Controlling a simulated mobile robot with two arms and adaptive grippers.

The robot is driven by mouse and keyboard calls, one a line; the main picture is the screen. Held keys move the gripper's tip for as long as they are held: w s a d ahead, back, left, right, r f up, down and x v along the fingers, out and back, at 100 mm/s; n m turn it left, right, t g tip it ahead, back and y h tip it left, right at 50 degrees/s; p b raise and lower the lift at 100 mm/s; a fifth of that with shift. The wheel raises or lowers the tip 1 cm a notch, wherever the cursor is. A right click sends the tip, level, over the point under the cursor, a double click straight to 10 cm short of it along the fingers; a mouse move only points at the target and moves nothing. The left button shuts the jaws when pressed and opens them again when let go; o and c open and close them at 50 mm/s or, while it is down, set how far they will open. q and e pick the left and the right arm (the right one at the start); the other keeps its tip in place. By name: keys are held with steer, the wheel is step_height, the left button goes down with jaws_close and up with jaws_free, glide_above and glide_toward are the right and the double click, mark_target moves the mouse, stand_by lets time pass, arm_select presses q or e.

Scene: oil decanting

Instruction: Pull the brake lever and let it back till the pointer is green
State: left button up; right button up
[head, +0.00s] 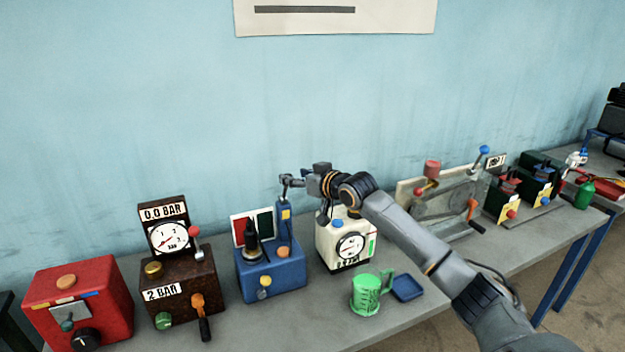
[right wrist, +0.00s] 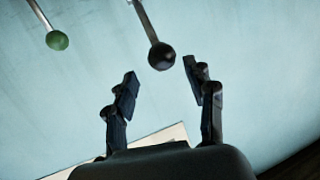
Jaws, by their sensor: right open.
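My right gripper (head: 288,184) is high over the blue box (head: 272,272), by the top of its blue upright (head: 284,222). In the right wrist view my right gripper (right wrist: 161,72) is open, with a dark ball knob (right wrist: 161,56) on a metal rod between or just beyond its fingertips. I cannot tell whether it touches the knob. A green ball (right wrist: 57,40) on another rod is off to the left there. Behind the blue box stands a white-edged red and green panel (head: 266,224). I cannot make out the pointer on it. My left gripper is out of view.
A brown gauge box (head: 185,285) and a red box (head: 80,290) stand left of it. A white box with a dial (head: 332,232), a green jug (head: 370,295) and a blue tray (head: 407,287) stand to the right. My right arm crosses over the bench.

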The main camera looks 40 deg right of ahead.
steer(key=v, duration=0.7)
steer(key=shift+s, duration=0.2)
steer(key=shift+r, duration=0.1)
